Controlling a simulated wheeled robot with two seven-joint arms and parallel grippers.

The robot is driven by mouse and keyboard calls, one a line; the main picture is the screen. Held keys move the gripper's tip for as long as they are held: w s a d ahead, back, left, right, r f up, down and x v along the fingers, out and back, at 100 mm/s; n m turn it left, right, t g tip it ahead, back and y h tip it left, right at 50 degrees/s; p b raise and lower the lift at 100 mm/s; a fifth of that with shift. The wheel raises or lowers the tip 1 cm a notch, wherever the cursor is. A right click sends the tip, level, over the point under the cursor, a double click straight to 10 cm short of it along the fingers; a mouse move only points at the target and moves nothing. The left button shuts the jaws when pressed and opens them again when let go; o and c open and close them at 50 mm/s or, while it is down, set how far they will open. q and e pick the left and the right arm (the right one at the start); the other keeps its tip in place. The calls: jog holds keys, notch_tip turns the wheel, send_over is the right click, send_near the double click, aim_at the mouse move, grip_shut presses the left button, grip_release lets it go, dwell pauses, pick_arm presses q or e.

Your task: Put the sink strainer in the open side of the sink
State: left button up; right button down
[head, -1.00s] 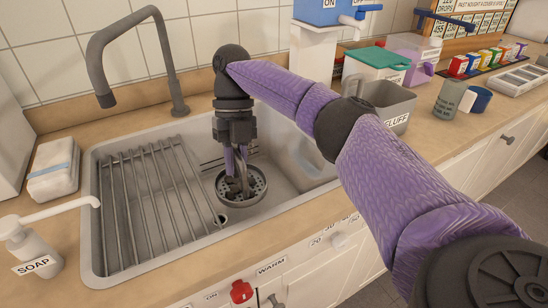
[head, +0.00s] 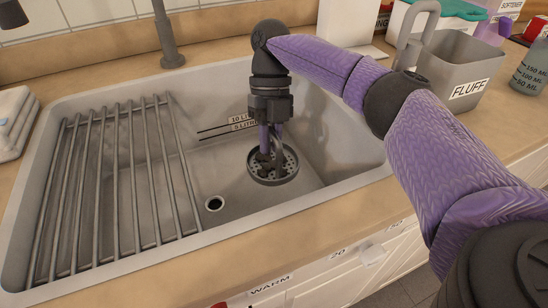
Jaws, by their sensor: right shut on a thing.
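The sink strainer (head: 287,178) is a dark round perforated disc with a rim, low in the open right side of the sink (head: 340,178). My right gripper (head: 272,162) points straight down and is shut on the strainer near its middle. Whether the strainer touches the basin floor I cannot tell. The drain hole (head: 214,204) is uncovered, to the left of and nearer than the strainer. My left gripper is not in view.
A metal drying rack (head: 130,185) covers the left side of the sink. The tap (head: 165,35) stands behind. A grey FLUFF box (head: 455,75) and a measuring beaker (head: 530,72) stand on the counter at right. White folded cloths (head: 12,120) lie at left.

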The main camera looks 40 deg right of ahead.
aim_at(271, 167)
notch_tip(271, 167, down, 5)
jog(key=shift+r+b, duration=0.15)
jog(key=shift+b, duration=0.75)
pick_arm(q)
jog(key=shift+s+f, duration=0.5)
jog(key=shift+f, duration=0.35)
pick_arm(e)
jog(key=shift+r, duration=0.15)
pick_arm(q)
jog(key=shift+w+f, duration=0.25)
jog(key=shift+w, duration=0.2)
pick_arm(e)
jog(key=shift+f, duration=0.65)
jog(key=c, duration=0.6)
grip_release()
jog(key=shift+c, duration=0.2)
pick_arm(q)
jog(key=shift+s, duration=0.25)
